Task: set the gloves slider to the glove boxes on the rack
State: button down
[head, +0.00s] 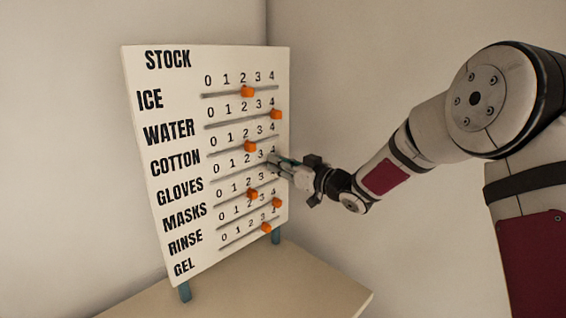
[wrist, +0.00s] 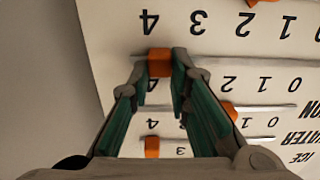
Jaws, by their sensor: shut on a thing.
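The white stock board (head: 150,80) stands on the table, with rows of digits 0 to 4 and orange sliders. The GLOVES row (head: 180,190) is the fourth. My gripper (head: 273,160) reaches its right end from the right. In the wrist view, which is upside down, my gripper (wrist: 162,58) is shut on the orange gloves slider (wrist: 159,64), at or very near the 4. One finger hides the 3. In the head view the fingers hide this slider. No rack or glove boxes are in view.
Neighbouring sliders are close: the cotton slider (head: 250,146) near 2 above, the masks slider (head: 252,194) below, the water slider (head: 276,114) at 4. The board stands on a beige table (head: 290,280), near a wall corner. Space to the board's right is clear apart from my arm.

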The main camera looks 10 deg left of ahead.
aim_at(261, 162)
jog(key=s+a, duration=0.2)
jog(key=shift+s, duration=0.4)
jog(key=c, duration=1.5)
grip_release()
jog(key=v, duration=1.2)
